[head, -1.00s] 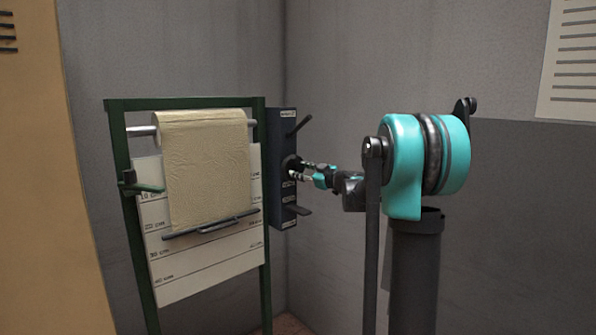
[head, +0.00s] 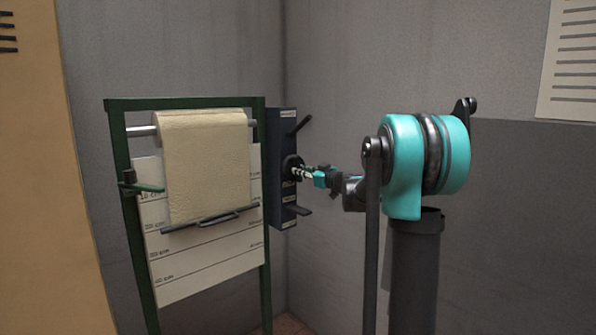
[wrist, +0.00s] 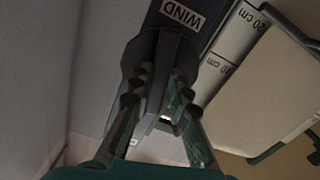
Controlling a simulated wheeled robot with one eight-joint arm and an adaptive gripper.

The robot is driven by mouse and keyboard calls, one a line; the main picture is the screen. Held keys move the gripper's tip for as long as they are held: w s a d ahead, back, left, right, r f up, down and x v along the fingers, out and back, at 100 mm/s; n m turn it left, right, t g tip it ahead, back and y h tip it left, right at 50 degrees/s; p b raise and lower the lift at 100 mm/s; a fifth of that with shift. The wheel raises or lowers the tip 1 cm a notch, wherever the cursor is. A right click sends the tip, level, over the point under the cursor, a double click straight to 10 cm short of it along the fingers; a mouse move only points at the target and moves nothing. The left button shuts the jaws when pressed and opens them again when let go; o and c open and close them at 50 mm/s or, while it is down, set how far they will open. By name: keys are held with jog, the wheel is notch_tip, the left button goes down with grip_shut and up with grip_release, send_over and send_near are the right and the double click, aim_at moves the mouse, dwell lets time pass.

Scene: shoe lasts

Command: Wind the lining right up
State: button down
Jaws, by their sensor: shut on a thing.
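The lining (head: 205,165), a pale tan sheet, hangs from a roller in a green frame (head: 118,150). A dark bar (head: 210,217) runs along its lower edge, slightly tilted, near the 20 cm line of the white scale board (head: 205,265). A dark box (head: 282,150) stands at the frame's right. The winding knob (head: 290,167) is on its face; the wrist view shows a dark grip (wrist: 166,65) beside a WIND label. My gripper (head: 303,171) is shut on this knob, with fingers on both sides of it in the wrist view (wrist: 158,90).
The box has an upper lever (head: 299,126) and a lower lever (head: 297,210). A green arm with a dark knob (head: 130,180) sticks out at the frame's left post. Grey walls stand close behind; a tan panel (head: 40,190) is at the left.

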jog(key=shift+m, duration=0.5)
jog(key=shift+m, duration=1.8)
jog(key=m, duration=0.3)
